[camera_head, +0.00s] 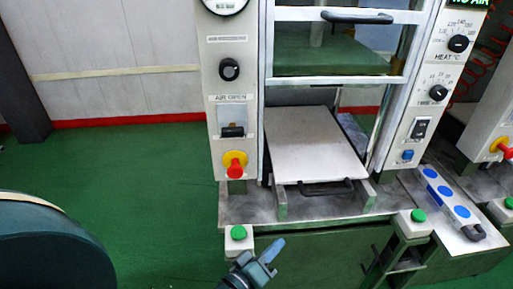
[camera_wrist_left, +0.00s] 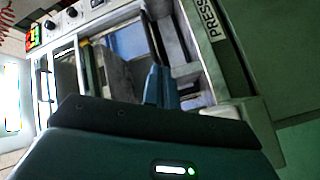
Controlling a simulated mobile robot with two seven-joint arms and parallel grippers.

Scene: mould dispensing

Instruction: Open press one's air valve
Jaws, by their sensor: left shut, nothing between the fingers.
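Press one (camera_head: 240,75) stands in the middle of the head view. On its left panel, below an "AIR OPEN" label, is a small plate with a black lever (camera_head: 232,131), which looks like the air valve. My left gripper (camera_head: 267,258) is at the bottom of the head view, low in front of the press, well below the lever and apart from it. It is shut and empty. Its fingers (camera_wrist_left: 162,87) show in the left wrist view, with the press tilted behind them. The lever cannot be made out there. My right gripper is not in view.
Below the lever is a red knob on a yellow base (camera_head: 235,165). Green buttons (camera_head: 238,233) sit on the press front. A handled plate (camera_head: 315,145) lies in the press. A display (camera_head: 468,3) reads "NO AIR". The green floor (camera_head: 150,170) at left is clear.

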